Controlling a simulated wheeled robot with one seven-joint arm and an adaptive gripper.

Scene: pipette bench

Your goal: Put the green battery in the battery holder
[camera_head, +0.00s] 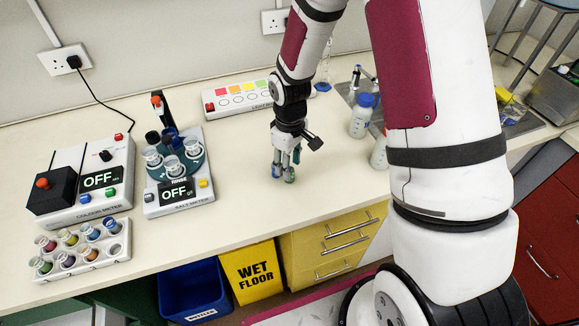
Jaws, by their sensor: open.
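My gripper (284,174) points down over the bench, right of the middle of the worktop, with its fingers apart. A small green item (290,178) shows at its fingertips, low at the bench surface. It is too small and too covered by the fingers for me to tell whether it is the green battery, or whether the fingers touch it. I cannot make out a clear battery holder. A white rack (122,257) at the left front holds several small round containers with coloured contents, and one place at its right front looks empty.
A colour meter box (124,152) and a salt meter (207,204) with cups stand at the left, both reading OFF. A white panel (212,104) with coloured squares lies behind my gripper. Worktop in front is clear.

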